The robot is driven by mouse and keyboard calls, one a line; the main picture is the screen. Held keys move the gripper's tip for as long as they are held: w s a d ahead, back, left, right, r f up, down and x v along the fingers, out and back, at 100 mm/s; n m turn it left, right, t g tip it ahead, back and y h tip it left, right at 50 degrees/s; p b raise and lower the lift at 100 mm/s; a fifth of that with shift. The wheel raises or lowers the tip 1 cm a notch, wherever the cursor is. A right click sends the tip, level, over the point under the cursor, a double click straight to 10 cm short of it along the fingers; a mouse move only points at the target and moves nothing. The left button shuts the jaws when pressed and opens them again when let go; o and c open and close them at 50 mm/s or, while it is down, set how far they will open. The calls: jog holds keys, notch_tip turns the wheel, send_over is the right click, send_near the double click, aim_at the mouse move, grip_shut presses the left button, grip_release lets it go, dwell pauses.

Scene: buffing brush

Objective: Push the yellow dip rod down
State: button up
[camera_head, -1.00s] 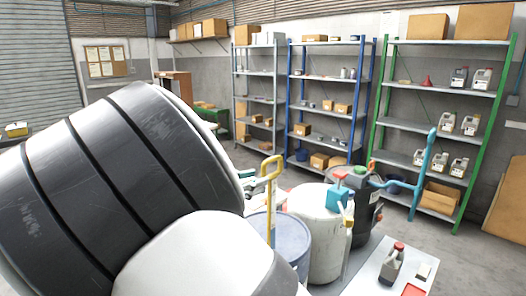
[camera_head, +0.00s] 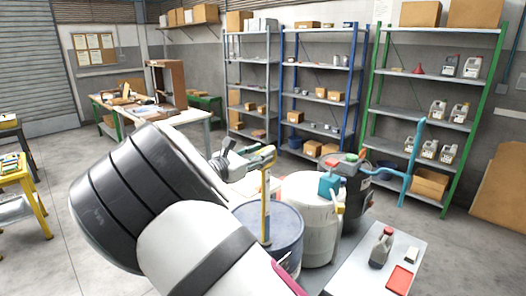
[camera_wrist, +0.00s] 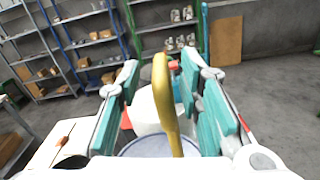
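The yellow dip rod (camera_head: 265,212) stands upright in the blue drum (camera_head: 284,226), its handle raised well above the drum top. My gripper (camera_head: 250,160) is at the height of the rod's handle, beside it in the head view. In the wrist view my gripper's two teal fingers (camera_wrist: 164,98) are spread wide, with the yellow dip rod (camera_wrist: 163,85) between them. Gaps show on both sides of the rod, so the fingers do not seem to touch it. The rod's lower part is hidden inside the drum.
A white drum (camera_head: 320,208) with a teal and red fitting and a dark drum (camera_head: 358,196) with a blue pump handle (camera_head: 415,150) stand close behind and to the right. A grey bench (camera_head: 345,272) holds a dark bottle (camera_head: 381,248). Shelves stand farther back.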

jog(key=shift+x, duration=0.8)
jog(key=shift+c, duration=0.5)
grip_shut()
